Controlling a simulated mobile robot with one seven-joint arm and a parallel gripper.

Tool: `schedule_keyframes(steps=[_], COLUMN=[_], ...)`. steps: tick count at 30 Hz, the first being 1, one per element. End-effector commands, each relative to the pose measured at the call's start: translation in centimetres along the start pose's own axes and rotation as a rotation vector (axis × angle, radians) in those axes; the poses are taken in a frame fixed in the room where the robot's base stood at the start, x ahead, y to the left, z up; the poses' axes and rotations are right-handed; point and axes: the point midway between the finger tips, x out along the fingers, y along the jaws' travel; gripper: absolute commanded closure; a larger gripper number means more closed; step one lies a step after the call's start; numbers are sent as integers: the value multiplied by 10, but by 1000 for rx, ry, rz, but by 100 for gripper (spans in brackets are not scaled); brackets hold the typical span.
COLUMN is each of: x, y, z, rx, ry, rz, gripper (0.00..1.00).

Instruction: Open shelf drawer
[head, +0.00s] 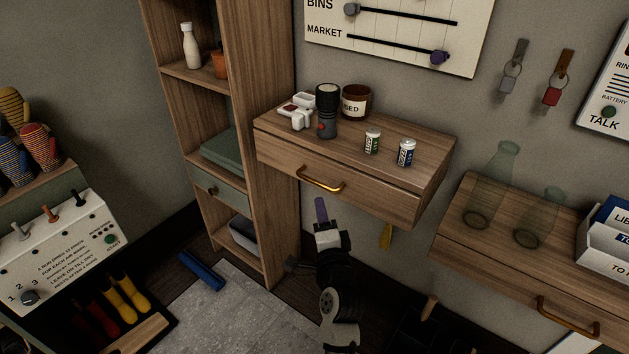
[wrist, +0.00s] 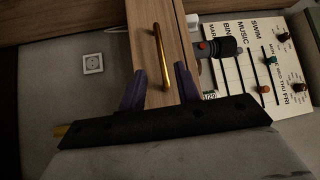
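A wooden wall shelf has a closed drawer (head: 335,180) with a curved brass handle (head: 320,180) on its front. My gripper (head: 321,208) is just below this handle in the head view, its purple finger pointing up, apart from the handle. In the wrist view my gripper (wrist: 157,70) is open, with a purple finger to each side. The brass handle (wrist: 161,55) shows between and beyond the fingertips, and nothing is held. The exact gap in depth cannot be told.
On the shelf are a flashlight (head: 327,111), a brown jar (head: 356,102), a white object (head: 299,112) and two batteries (head: 372,141). A tall bookcase (head: 270,150) stands left, with a small knobbed drawer (head: 218,188). Another shelf with glass bottles (head: 492,185) is at right.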

Motion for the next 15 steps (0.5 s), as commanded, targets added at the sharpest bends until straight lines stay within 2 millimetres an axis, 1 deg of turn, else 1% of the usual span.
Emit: schedule_keyframes(steps=[1, 9, 12, 15], x=[12, 64, 80, 91], y=[-4, -3, -3, -2], z=[0, 0, 0, 0], rx=[1, 0, 0, -1], ry=[-1, -1, -1, 0], rz=[-3, -3, -3, -2], gripper=[68, 68, 68, 68])
